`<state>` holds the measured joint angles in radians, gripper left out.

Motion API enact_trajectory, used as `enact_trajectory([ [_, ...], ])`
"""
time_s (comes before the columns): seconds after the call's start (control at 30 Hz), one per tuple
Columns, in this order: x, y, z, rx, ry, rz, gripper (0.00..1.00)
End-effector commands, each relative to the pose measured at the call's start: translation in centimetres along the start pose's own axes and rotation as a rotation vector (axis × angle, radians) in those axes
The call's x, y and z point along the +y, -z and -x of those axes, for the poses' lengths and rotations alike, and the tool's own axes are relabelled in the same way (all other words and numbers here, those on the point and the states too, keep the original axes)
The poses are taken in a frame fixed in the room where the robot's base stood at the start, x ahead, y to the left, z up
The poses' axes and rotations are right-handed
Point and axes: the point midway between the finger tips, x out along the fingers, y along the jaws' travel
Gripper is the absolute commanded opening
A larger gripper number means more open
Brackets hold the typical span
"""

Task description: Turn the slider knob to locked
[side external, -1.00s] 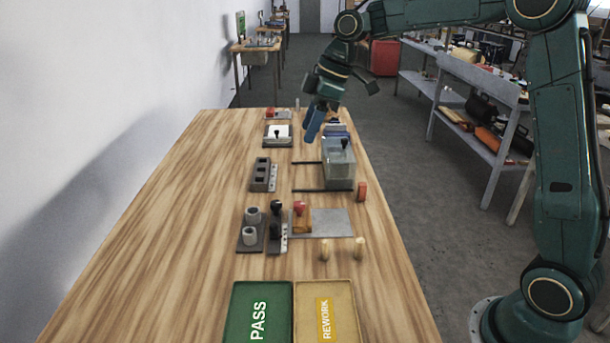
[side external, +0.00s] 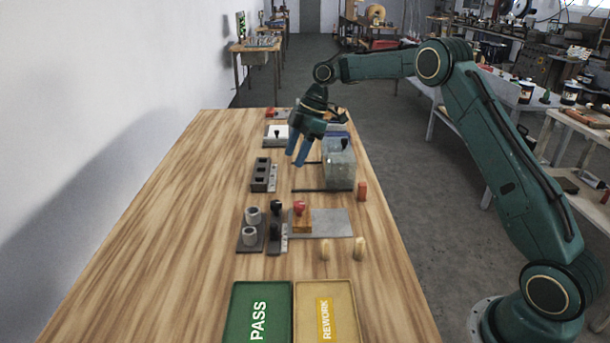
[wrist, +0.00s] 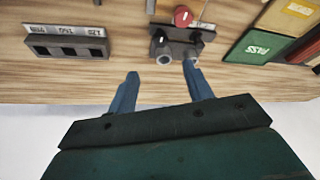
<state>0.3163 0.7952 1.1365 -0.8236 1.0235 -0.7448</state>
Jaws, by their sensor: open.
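A clear box (side external: 340,172) stands on two dark rails at the right of the wooden table, with a small black knob (side external: 345,144) on top. This looks like the slider and its knob, but its lock marking is too small to read. My gripper (side external: 295,159) is open and empty, above the table just left of the box, fingers pointing down. In the wrist view my gripper (wrist: 160,70) shows two blue fingers spread apart with nothing between them. I cannot make out the box and knob in the wrist view.
A dark slotted block (side external: 260,174) is left of the gripper. Two grey cups (side external: 250,235), a black-handled stamp (side external: 276,225) and a red-topped stamp (side external: 300,222) are nearer. Green PASS (side external: 240,320) and yellow REWORK (side external: 345,320) trays lie in front. The left table side is clear.

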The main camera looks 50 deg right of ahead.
Motion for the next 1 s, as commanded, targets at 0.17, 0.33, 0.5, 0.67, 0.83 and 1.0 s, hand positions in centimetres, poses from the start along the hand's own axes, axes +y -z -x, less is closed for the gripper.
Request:
enact_trajectory([
  [0.17,-0.1,0.1,-0.5,0.000,0.002,0.000,0.51],
  [0.33,-0.1,0.1,-1.9,0.001,0.003,-0.001,0.51],
  [0.5,-0.1,0.1,-4.1,0.000,0.004,-0.002,0.51],
  [0.67,-0.1,0.1,-6.6,0.000,0.004,-0.001,0.51],
  [0.83,-0.2,0.0,-9.2,-0.002,0.004,-0.001,0.51],
  [1.0,-0.1,0.0,-11.5,-0.002,0.003,-0.002,0.51],
])
